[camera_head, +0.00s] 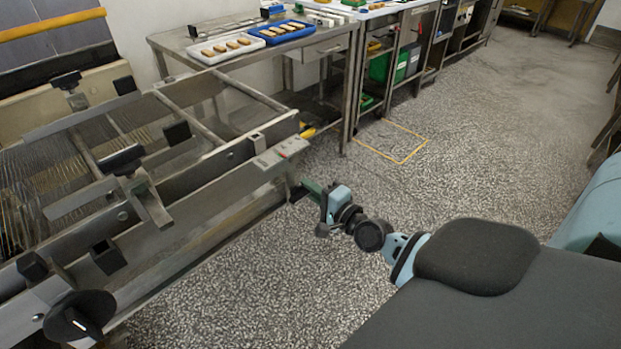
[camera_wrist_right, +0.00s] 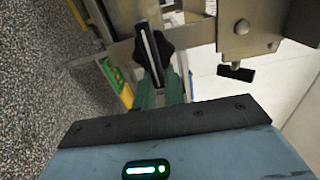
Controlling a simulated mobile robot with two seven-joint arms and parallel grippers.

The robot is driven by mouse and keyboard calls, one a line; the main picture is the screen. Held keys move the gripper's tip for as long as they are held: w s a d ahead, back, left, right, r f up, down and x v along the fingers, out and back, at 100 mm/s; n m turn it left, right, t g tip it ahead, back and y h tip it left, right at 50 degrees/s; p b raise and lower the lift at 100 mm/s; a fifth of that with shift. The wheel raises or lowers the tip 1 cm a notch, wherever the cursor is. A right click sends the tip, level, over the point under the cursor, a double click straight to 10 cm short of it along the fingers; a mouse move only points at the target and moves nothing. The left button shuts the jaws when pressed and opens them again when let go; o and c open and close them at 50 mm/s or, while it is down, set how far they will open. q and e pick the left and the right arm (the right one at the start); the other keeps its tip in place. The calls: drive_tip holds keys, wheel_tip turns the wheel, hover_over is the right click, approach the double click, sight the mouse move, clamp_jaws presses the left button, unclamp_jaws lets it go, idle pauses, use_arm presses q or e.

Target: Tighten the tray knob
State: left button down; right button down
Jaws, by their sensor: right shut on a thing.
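The tray knob (camera_wrist_right: 152,50) is black and lobed, with a pale line across its face. It shows in the right wrist view in front of the metal frame. My right gripper (camera_wrist_right: 155,88) has green fingers, shut on this knob. In the head view my right gripper (camera_head: 304,189) is at the near right end of the steel enrober (camera_head: 225,155), low beside its leg. There the knob is mostly hidden by the fingers and too small to make out clearly. My left gripper is not in view.
A large black dial (camera_head: 80,316) with a white mark is at the machine's lower left. A black-tipped handle (camera_wrist_right: 237,72) hangs right of the knob in the wrist view. A steel table (camera_head: 185,50) bears a blue tray (camera_head: 262,38) of bars. The speckled floor (camera_head: 450,140) is open.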

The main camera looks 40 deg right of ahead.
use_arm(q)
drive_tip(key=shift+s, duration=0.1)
use_arm(e)
drive_tip(key=shift+s+a+f, duration=0.15)
drive_tip(key=shift+a+f, duration=0.1)
drive_tip(key=shift+f, duration=0.15)
drive_tip(key=c, duration=1.6)
unclamp_jaws()
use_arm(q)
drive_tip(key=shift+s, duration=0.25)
use_arm(e)
drive_tip(key=shift+o, duration=0.6)
drive_tip(key=shift+r, duration=0.3)
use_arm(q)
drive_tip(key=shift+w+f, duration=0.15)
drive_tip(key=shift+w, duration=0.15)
use_arm(e)
drive_tip(key=s, duration=0.7)
drive_tip(key=shift+s+d, duration=0.3)
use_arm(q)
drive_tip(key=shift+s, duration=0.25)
